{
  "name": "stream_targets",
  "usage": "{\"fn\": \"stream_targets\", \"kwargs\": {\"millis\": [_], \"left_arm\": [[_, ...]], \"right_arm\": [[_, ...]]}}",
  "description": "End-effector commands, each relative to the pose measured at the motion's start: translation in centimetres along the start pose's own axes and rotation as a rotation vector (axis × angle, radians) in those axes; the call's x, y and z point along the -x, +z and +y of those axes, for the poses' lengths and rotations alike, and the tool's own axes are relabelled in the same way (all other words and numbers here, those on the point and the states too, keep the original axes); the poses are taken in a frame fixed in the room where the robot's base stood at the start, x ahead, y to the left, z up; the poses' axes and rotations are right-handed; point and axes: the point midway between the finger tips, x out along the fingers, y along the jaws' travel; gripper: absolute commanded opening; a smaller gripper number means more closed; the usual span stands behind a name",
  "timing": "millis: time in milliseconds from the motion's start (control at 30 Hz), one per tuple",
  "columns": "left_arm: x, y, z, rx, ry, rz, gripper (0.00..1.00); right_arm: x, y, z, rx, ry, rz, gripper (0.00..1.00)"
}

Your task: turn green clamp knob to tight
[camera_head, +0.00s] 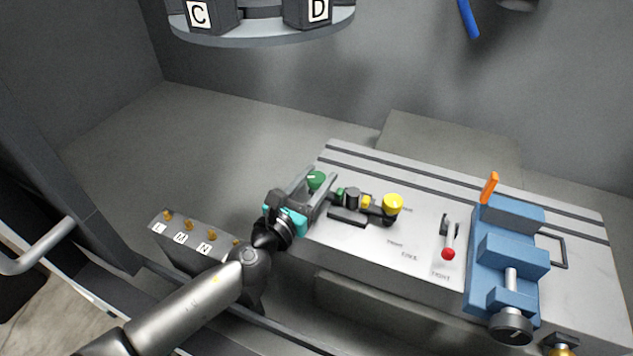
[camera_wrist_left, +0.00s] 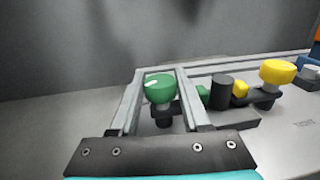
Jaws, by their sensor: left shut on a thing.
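The green clamp knob (camera_head: 316,180) stands at the left end of the grey slotted table (camera_head: 400,240). It has a white pointer mark on top. In the left wrist view the green knob (camera_wrist_left: 160,90) sits between the two fingers, its white mark toward the left. My left gripper (camera_head: 317,183) is shut on the knob, one finger on each side. The gripper also shows in the left wrist view (camera_wrist_left: 160,82). Lettering on the table is too small to read fully. My right gripper is not in view.
Right of the knob are a dark fixture with a yellow knob (camera_head: 392,204), a lever with a red ball (camera_head: 448,253) and a blue vise (camera_head: 512,255). A box with brass pegs (camera_head: 185,240) lies left of my arm. A turntable (camera_head: 262,28) holds lettered blocks at the back.

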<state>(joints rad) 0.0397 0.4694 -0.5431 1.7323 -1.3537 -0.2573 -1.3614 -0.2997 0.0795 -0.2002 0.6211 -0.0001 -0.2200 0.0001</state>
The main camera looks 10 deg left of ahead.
Motion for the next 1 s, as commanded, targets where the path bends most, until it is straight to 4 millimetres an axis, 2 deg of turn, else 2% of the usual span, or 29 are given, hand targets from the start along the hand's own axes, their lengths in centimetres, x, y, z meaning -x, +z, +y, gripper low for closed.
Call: {"fn": "stream_targets", "kwargs": {"millis": [200, 700, 733, 1000], "left_arm": [[-0.03, -0.03, 0.06, -0.001, -0.068, -0.002, 0.00], [-0.05, 0.12, 0.01, 0.002, -0.088, -0.002, 0.00], [-0.05, 0.12, 0.01, 0.002, -0.088, -0.002, 0.49], [-0.04, 0.07, 0.00, 0.001, -0.088, -0.002, 0.77]], "right_arm": [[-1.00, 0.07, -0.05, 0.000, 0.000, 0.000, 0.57], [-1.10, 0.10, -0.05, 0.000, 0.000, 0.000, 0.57], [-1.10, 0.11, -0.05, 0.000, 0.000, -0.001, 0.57], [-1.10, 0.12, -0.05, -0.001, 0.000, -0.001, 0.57]]}}
